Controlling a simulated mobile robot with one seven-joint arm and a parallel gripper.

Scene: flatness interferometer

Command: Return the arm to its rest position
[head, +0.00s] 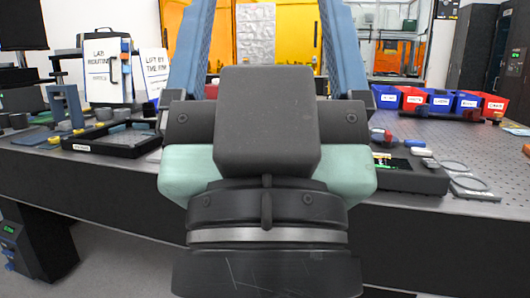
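My gripper (267,45) fills the middle of the head view, close to the camera. Its dark body and pale green side parts are large in front. Its two blue fingers stand wide apart, one on the left and one on the right, and point up and away. The tips are cut off by the top edge of the picture. Nothing shows held between the fingers. My wrist runs down to the bottom edge. The gripper hides the middle of the workbench (420,215) behind it.
At left on the bench are a black tray (115,150), a blue-grey stand (66,108) and sign boards (107,72). At right are red and blue bins (440,100), a black tray (412,178) and small loose parts. A dark cabinet (470,48) stands behind.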

